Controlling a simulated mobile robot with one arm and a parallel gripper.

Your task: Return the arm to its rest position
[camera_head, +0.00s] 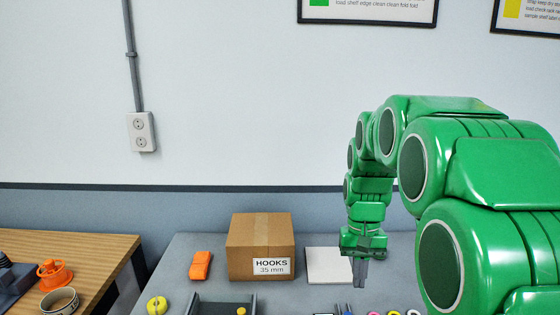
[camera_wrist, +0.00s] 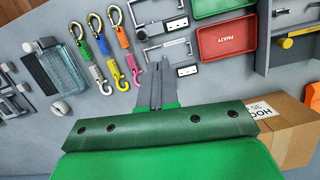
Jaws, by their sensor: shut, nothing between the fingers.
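My green arm (camera_head: 480,190) comes in from the right in the head view and bends down at its far end. My gripper (camera_head: 360,274) points downward over the grey table, in front of a white flat block, and its fingers are together with nothing between them. In the wrist view my gripper (camera_wrist: 170,82) also shows closed and empty, above bare grey tabletop.
A cardboard box (camera_head: 260,248) labelled HOOKS stands left of my gripper, beside the white block (camera_head: 328,264) and an orange object (camera_head: 200,265). The wrist view shows colored straps with hooks (camera_wrist: 102,44), a red FAULTY tray (camera_wrist: 228,40) and a green tray (camera_wrist: 217,6).

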